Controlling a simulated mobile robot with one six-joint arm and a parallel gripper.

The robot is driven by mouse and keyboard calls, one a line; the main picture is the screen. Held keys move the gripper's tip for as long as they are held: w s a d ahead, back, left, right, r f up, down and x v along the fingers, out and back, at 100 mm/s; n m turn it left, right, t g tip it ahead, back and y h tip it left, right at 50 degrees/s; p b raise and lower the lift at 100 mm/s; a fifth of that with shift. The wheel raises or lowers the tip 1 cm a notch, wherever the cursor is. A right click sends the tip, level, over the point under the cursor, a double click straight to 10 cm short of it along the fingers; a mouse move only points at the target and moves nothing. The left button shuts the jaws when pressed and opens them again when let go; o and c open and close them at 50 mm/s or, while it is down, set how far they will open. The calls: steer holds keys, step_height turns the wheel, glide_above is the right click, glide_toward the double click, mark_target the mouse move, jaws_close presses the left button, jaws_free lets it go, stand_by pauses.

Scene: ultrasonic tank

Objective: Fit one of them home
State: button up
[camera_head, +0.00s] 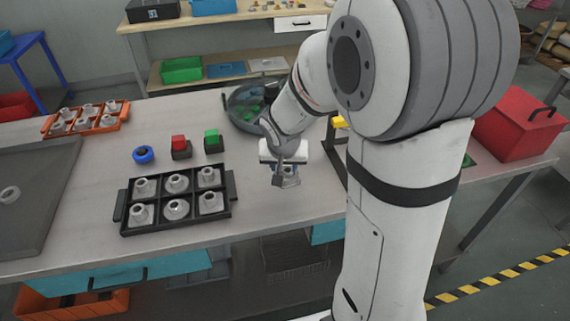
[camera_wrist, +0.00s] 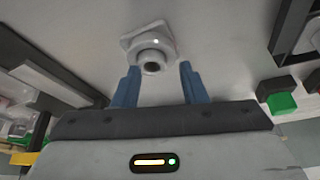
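A grey metal fitting (camera_head: 290,181) with a squarish flange and a round hollow neck is at the table's front, right of the black tray. In the wrist view the fitting (camera_wrist: 150,47) lies just past my fingertips, its neck towards me. My gripper (camera_head: 279,173) is above the fitting in the head view. In the wrist view my gripper (camera_wrist: 159,68) has its blue fingers apart, with clear gaps beside the neck. The black tray (camera_head: 184,227) holds several similar fittings in its compartments. An orange tray (camera_head: 104,127) holds several more.
A blue round object (camera_head: 143,155), a red button (camera_head: 180,146) and a green button (camera_head: 212,140) stand behind the black tray. A round tank (camera_head: 238,112) and a red box (camera_head: 514,124) flank my arm.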

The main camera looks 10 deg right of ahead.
steer(key=shift+s+r, duration=0.2)
steer(key=shift+r, duration=0.2)
steer(key=v, duration=0.6)
steer(key=shift+r, duration=0.45)
steer(key=shift+s+a, duration=0.1)
steer(key=shift+s, duration=0.1)
steer(key=s+r+n, duration=0.1)
steer(key=s, duration=0.7)
steer(key=s+d+r+n+g+y, duration=0.1)
steer(key=s+n, duration=0.1)
steer(key=s, duration=0.7)
steer(key=shift+d+r+g, duration=0.25)
steer(key=shift+d+g, duration=0.05)
